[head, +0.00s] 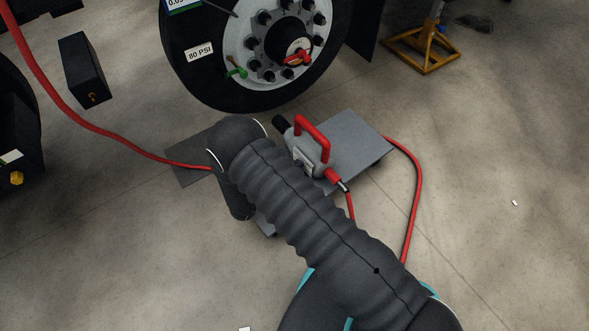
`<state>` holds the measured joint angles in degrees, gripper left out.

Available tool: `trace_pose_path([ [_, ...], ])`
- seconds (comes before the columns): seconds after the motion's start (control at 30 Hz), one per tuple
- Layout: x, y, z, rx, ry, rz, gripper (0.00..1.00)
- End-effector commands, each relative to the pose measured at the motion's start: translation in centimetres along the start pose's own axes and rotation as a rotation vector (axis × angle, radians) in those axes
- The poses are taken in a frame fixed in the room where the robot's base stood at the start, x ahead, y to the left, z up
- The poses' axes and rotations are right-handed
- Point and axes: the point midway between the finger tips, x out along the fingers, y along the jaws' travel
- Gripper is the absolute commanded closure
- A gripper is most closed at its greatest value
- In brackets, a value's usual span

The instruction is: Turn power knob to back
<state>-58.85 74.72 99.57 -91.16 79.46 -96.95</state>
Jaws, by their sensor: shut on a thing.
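A grey power tool (307,151) with a red loop handle (313,132) and a black nose rests on a grey stand (357,140). A red fitting with a hose leads off its lower right side. I cannot make out the power knob; my own dark, ribbed arm crosses in front of the tool's left side and part of the stand. The arm bends down at its far end, left of the tool. My gripper does not show; it is hidden by the arm, so its contact with the tool or knob cannot be seen.
A large wheel (212,82) with lug nuts stands beyond the stand. A red hose (92,129) runs in from the left, and another red hose (417,190) curves on the right. A yellow jack stand (422,54) is at the upper right. Floor at the right is mostly clear.

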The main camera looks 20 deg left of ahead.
Motion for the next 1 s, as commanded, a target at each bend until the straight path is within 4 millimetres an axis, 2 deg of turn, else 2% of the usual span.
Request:
trace_pose_path([
  [0.3,-0.06,-0.08,0.29,-0.104,0.013,0.016,1.00],
  [0.8,-0.05,-0.06,0.29,-0.123,0.017,0.018,1.00],
  [0.83,-0.05,-0.06,0.29,-0.123,0.017,0.018,0.64],
  [0.9,-0.04,-0.06,0.26,-0.123,0.017,0.018,0.47],
  [0.93,-0.04,-0.05,0.25,-0.124,0.017,0.018,0.41],
  [1.0,-0.03,-0.05,0.21,-0.124,0.018,0.018,0.41],
])
